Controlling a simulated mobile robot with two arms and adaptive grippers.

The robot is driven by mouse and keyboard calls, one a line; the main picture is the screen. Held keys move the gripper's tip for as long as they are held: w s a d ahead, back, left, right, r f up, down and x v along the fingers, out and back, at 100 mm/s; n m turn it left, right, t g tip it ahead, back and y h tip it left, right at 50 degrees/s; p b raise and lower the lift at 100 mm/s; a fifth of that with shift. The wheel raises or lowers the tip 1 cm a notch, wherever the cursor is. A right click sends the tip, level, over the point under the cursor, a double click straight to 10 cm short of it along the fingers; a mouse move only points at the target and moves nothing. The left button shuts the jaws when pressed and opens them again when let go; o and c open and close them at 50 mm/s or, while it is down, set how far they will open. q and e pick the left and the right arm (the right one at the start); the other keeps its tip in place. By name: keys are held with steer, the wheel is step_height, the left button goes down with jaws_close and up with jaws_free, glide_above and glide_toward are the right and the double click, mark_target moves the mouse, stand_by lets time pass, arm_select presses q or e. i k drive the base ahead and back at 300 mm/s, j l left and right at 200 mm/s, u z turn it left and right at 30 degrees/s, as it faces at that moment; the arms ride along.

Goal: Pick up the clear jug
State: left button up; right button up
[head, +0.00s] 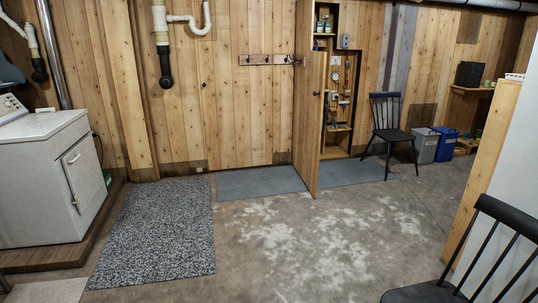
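I see no clear jug anywhere in the head view. Neither of my grippers shows in this view. The shelves behind the open wooden door hold small items that are too small to tell apart.
A white appliance (48,178) stands at the left on a low wooden platform. A speckled rug (157,230) lies on the concrete floor (310,250). A wooden door (308,110) stands open. Dark chairs stand at the back right (391,134) and front right (435,293). The middle floor is clear.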

mark_target(333, 123)
steer(key=i+u, duration=0.4)
steer(key=i, duration=1.4)
steer(key=i+z, duration=0.3)
steer(key=i, duration=0.3)
steer(key=i+z, duration=0.3)
steer(key=i, duration=0.35)
steer(key=i+j+z, duration=0.3)
steer(key=i, duration=0.25)
steer(key=i+l+z, duration=0.2)
steer(key=i+z, duration=0.2)
steer(key=i, duration=0.35)
steer(key=i+z, duration=0.35)
steer(key=i, duration=0.4)
steer(key=i+j+z, duration=0.4)
steer(key=i, duration=0.35)
steer(key=i+l+z, duration=0.25)
steer(key=i, duration=0.6)
steer(key=i+z, duration=0.25)
steer(key=i, duration=0.6)
steer(key=i+j+u, duration=0.15)
steer(key=i+u, duration=0.15)
steer(key=u, duration=0.15)
steer(key=i+u, duration=0.3)
steer(key=u, duration=0.15)
steer(key=i+l+u, duration=0.1)
steer(key=i+u, duration=0.35)
steer(key=i+l+u, duration=0.2)
steer(key=u, duration=0.25)
